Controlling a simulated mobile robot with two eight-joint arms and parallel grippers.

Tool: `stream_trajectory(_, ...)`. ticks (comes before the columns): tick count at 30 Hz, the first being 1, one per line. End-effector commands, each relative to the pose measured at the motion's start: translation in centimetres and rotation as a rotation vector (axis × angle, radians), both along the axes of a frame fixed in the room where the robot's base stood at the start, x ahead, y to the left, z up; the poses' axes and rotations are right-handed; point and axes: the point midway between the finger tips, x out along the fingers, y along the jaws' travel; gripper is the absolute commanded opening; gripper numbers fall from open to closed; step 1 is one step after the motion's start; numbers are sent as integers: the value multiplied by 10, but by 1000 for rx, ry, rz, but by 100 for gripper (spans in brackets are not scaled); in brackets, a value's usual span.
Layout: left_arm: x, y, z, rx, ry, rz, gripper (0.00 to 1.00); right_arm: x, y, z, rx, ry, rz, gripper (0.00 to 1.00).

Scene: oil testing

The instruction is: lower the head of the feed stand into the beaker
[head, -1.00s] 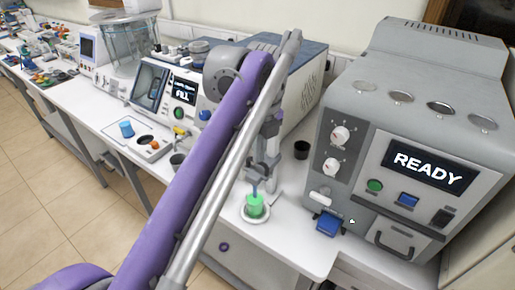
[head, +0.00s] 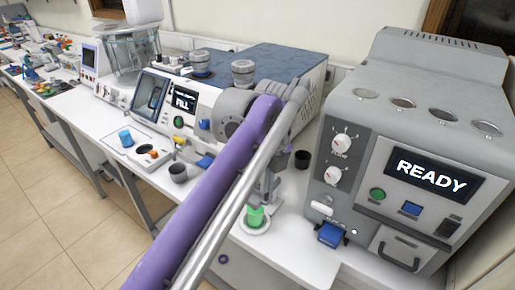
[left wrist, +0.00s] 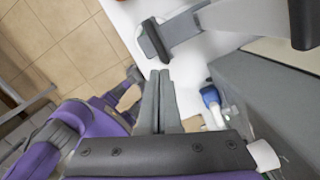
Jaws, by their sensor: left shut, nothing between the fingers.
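The green beaker (head: 255,217) stands on a white round plate (head: 254,229) at the bench's front, low centre in the head view. The grey feed stand (head: 269,186) rises just behind it; its upper part is hidden by my purple left arm, so the height of its head cannot be told. My left gripper (left wrist: 160,75) shows in the left wrist view with its grey fingers shut and empty. In the head view it is mostly hidden behind the arm. A grey part with a dark end (left wrist: 154,42) lies beyond the fingertips, apparently part of the stand. My right gripper is not clearly seen.
A large grey machine reading READY (head: 430,150) stands at the right, with a blue part (head: 330,234) low at its front.

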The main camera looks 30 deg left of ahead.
Motion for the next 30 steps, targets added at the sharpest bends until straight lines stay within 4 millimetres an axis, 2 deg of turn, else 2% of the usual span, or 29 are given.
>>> stream_trajectory(7,0,0,0,1,0,1,0,0,0,-1,0,0,0,50)
stream_trajectory(11,0,0,8,1,0,1,0,0,0,1,0,0,0,50)
stream_trajectory(24,-4,-8,90,1,0,0,0,3,0,15,0,-6,0,50)
stream_trajectory(30,-5,-9,106,1,0,1,0,3,0,18,0,-7,0,50)
